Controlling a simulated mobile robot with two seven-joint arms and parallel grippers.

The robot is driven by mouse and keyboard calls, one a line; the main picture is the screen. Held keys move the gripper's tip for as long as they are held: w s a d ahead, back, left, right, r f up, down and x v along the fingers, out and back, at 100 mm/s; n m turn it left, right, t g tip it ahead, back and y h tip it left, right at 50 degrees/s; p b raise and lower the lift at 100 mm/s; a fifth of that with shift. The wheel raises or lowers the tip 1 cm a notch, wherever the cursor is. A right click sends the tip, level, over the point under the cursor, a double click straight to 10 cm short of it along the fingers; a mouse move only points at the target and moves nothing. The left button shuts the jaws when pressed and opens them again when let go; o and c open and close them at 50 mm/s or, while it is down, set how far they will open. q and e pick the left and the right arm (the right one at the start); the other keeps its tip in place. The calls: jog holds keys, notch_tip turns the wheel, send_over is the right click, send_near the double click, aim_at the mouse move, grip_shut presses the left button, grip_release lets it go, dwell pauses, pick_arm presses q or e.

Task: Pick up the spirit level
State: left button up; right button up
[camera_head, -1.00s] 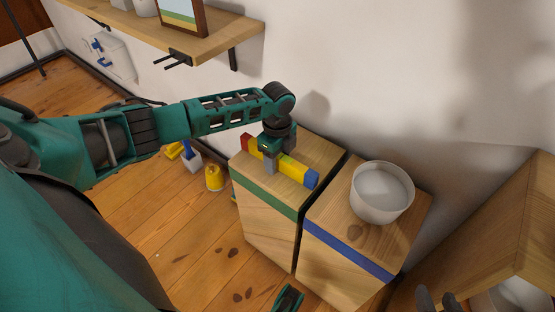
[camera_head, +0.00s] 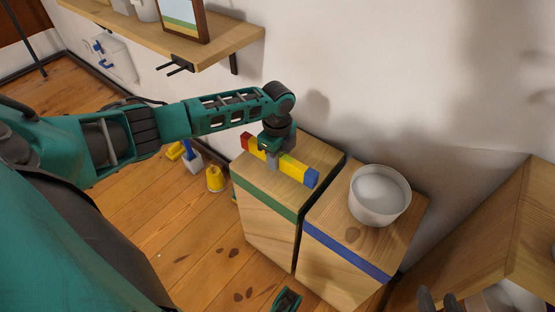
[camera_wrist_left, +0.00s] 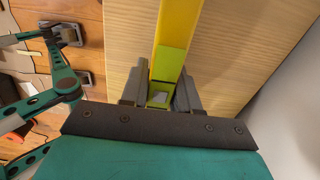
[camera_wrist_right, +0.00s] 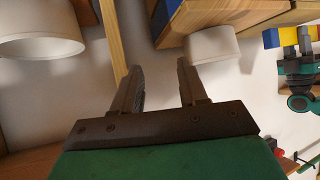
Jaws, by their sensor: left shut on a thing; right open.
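The spirit level is a long yellow bar (camera_head: 294,169) with a red end and a blue end. In the head view it is over the top of the green-striped wooden box. My left gripper (camera_head: 273,158) comes down from above and is shut around its middle. In the left wrist view, the yellow bar (camera_wrist_left: 170,58) runs between the two fingers (camera_wrist_left: 160,95). The level looks level and slightly raised, but any gap beneath it is hard to see. My right gripper (camera_wrist_right: 158,82) is open and empty; its fingertips show at the bottom right of the head view (camera_head: 438,299).
A blue-striped wooden box (camera_head: 345,250) stands beside the green-striped box (camera_head: 265,198); a white bucket (camera_head: 379,196) sits on it. A wooden shelf (camera_head: 225,38) is on the wall above. A yellow object (camera_head: 215,179) stands on the floor behind. A wooden unit (camera_head: 490,235) is at right.

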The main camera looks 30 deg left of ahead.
pick_arm(q)
jog(key=shift+r+p, duration=2.15)
jog(key=shift+p, duration=0.05)
pick_arm(e)
jog(key=r, duration=0.3)
jog(key=shift+s+d+r, duration=0.15)
jog(key=shift+s+d, duration=0.15)
jog(key=shift+d, duration=0.1)
jog(key=shift+a, duration=0.1)
pick_arm(q)
jog(key=shift+s, duration=0.1)
pick_arm(e)
jog(key=shift+s, duration=0.15)
